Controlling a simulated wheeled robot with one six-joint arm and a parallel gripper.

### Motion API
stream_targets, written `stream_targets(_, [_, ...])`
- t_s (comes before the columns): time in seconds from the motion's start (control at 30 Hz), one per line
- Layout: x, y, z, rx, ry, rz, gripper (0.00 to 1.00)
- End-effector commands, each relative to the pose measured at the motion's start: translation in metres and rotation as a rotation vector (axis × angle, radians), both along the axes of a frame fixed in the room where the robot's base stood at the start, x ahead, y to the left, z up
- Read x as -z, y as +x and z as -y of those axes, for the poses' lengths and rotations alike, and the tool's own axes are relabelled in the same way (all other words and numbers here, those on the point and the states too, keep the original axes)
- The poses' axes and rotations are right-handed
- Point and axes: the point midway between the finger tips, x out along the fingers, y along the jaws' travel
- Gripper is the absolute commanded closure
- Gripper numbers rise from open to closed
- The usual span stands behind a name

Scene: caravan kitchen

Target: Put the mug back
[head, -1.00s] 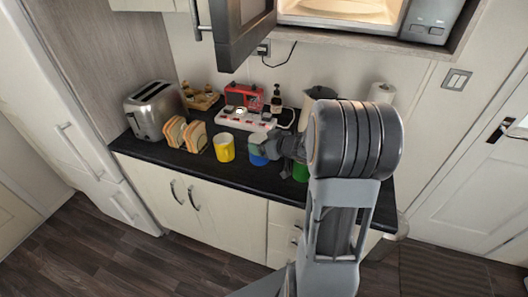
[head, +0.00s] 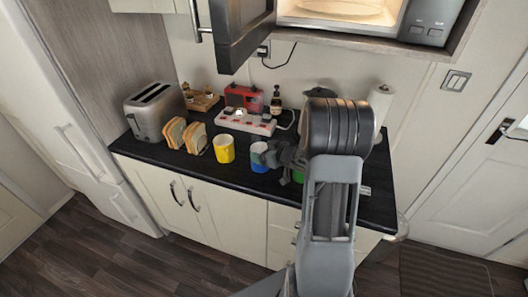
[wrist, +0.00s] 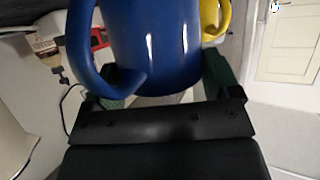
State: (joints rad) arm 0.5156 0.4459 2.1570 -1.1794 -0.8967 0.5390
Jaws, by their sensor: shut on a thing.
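A blue mug (head: 259,158) is near the counter's front edge, just right of the yellow mug. My gripper (head: 270,155) is shut on it, reaching in from the right. In the wrist view the blue mug (wrist: 150,45) fills the space between my fingers (wrist: 165,88), its handle to the left and its top out of frame. I cannot tell whether its base touches the counter. The yellow mug (head: 224,149) stands upright on the counter, and part of it shows in the wrist view (wrist: 214,18). A green object (head: 298,177) is mostly hidden behind my arm.
The dark counter (head: 240,182) holds a toaster (head: 155,110), bread slices (head: 186,135), a white-and-red console-like object (head: 245,120), a red device (head: 243,97), a bottle (head: 276,101) and a paper roll (head: 381,103). An open microwave (head: 345,14) is above, its dark door (head: 240,35) hanging forward.

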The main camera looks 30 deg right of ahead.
Motion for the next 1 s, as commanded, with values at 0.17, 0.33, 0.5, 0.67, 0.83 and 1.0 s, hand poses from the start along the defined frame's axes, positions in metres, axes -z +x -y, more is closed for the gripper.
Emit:
stream_targets(0.17, [0.003,0.0,0.0,0.0,0.0,0.002,0.83])
stream_targets(0.33, [0.003,0.0,0.0,0.0,0.0,0.0,0.04])
stream_targets(0.5, [0.003,0.0,0.0,0.0,0.0,0.0,0.0])
stream_targets(0.67, [-0.002,0.0,0.0,0.0,-0.001,0.0,0.0])
stream_targets(0.83, [-0.009,-0.019,0.009,0.002,-0.002,0.002,0.0])
stream_targets(1.0, [-0.023,-0.048,0.021,0.004,-0.002,0.003,0.0])
